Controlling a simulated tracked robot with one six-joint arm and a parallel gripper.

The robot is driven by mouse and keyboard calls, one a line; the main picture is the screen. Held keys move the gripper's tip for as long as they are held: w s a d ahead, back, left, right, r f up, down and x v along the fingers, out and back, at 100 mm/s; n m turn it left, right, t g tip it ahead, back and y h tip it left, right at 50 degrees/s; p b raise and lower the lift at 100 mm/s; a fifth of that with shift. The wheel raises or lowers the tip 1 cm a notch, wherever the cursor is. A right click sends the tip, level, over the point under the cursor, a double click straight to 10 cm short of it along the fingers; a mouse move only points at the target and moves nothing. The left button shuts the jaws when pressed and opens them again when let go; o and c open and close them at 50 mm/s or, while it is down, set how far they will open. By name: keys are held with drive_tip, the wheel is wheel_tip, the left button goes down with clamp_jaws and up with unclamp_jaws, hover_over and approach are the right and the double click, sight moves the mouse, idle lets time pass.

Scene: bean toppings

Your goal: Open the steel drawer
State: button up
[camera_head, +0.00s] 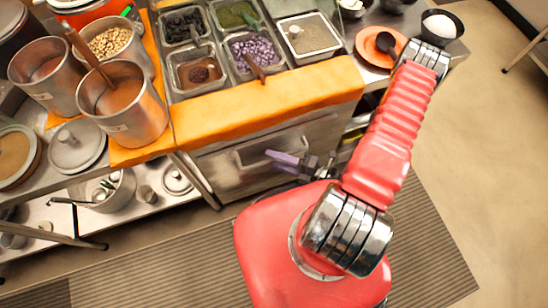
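The steel drawer (225,178) is in the counter front, below the orange ledge, and its front looks flush with the counter. A bar-like handle shows faintly on its upper part, partly hidden by my gripper. My gripper (273,156) has pale purple fingers and points left at the right part of the drawer front, near the handle. I cannot tell whether the fingers touch the handle, or whether they are open or shut. Nothing is visibly held.
Steel topping trays (255,52) are set in the counter top. Steel pots (122,104) stand at the left on an orange cloth. A lower shelf (130,220) holds pots and lids. An orange plate (378,46) lies at the upper right. The floor (480,170) at the right is clear.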

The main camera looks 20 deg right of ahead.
drive_tip(key=shift+w+a, duration=0.25)
drive_tip(key=shift+a, duration=0.05)
drive_tip(key=shift+f, duration=0.1)
clamp_jaws()
idle(0.6)
